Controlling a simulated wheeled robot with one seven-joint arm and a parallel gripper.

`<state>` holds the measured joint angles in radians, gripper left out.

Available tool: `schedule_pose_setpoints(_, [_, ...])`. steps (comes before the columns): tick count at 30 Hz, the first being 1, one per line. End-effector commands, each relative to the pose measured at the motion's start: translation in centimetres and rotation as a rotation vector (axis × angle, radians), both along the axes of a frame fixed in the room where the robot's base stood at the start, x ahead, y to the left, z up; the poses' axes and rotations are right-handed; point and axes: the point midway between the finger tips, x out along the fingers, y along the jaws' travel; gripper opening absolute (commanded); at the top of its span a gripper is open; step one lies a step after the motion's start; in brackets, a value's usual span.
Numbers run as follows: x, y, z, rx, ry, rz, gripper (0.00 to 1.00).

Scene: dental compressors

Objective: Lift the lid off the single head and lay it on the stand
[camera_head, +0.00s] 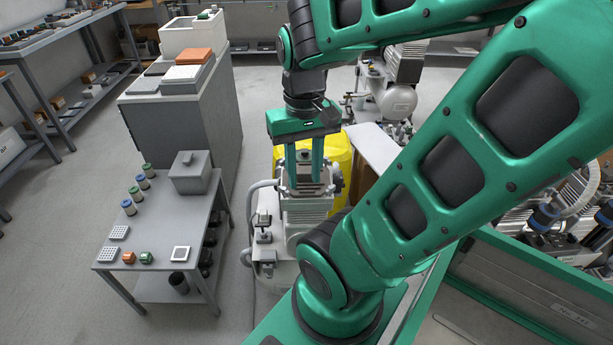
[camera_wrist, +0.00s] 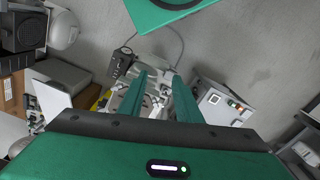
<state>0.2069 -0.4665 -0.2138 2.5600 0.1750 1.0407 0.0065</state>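The single head (camera_head: 305,206) is the grey ribbed top of a compressor in the middle of the head view. Its grey lid (camera_head: 306,188) appears as the flat part on top, partly hidden by my fingers. My gripper (camera_head: 305,180) points down over it, its two green fingers apart and their tips at the level of the lid. I cannot make out whether the fingers touch it. In the wrist view my gripper (camera_wrist: 159,78) shows a wide gap with pale compressor parts beyond. The stand (camera_head: 172,232) is a small grey table to the left.
On the stand are a grey box (camera_head: 191,173), several small jars, orange and green blocks, perforated plates and a white square frame (camera_head: 180,253). Some bare top remains between them. A yellow container (camera_head: 341,160) is behind the compressor; a tall grey cabinet (camera_head: 170,130) is behind the stand.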

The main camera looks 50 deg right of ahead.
Motion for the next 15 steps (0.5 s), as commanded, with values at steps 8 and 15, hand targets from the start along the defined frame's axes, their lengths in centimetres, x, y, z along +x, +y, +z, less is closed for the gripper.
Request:
schedule_pose_setpoints(8, [-1.0,-0.2,0.5,-0.002,-0.013,-0.005,0.60])
schedule_pose_setpoints(15, [2.5,-4.3,0.4,-0.037,0.004,-0.089,0.70])
